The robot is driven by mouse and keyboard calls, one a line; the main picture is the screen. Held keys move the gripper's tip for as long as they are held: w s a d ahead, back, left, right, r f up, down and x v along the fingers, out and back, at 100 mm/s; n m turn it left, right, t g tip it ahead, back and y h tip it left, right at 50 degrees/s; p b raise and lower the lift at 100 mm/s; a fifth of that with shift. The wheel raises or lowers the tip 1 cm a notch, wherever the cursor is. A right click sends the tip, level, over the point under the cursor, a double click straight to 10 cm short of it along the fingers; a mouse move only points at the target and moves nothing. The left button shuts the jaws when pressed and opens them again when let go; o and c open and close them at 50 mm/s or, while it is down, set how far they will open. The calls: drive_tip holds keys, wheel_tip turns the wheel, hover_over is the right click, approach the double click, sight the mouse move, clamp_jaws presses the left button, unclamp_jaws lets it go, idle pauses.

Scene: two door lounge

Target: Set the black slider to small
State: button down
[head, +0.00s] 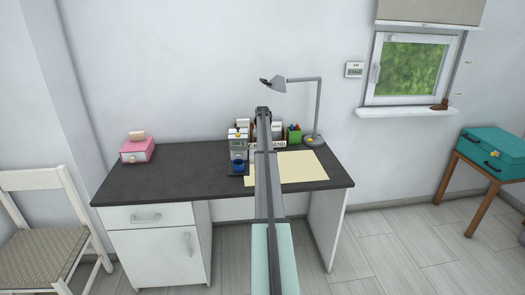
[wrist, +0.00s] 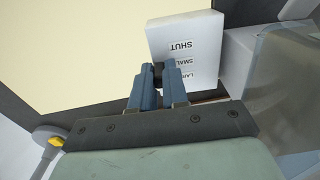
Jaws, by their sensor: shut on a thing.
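A white box (wrist: 190,30) with the printed labels SHUT, SMALL and LARGE in a row shows in the wrist view. The black slider (wrist: 158,70) is on its face beside the labels, and only a small dark part of it shows between my fingers. My gripper (wrist: 158,75) has its two blue fingers closed on the slider. The slider looks level with about SMALL to LARGE, but the exact setting is hard to tell. In the head view my arm covers the fingertips and the slider.
The dark desk (head: 180,165) has a lamp (head: 315,110), a green pen holder (head: 294,133), a cream sheet (head: 305,168), a blue cup (head: 238,167) and a pink box (head: 138,149). Other boxes crowd close to the labelled box. The desk's left half is mostly clear.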

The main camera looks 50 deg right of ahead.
drive_tip(key=c, duration=1.1)
unclamp_jaws()
wheel_tip(320, 180, up, 14)
drive_tip(key=shift+f, duration=0.1)
drive_tip(key=shift+s+a, duration=0.1)
drive_tip(key=shift+s, duration=0.05)
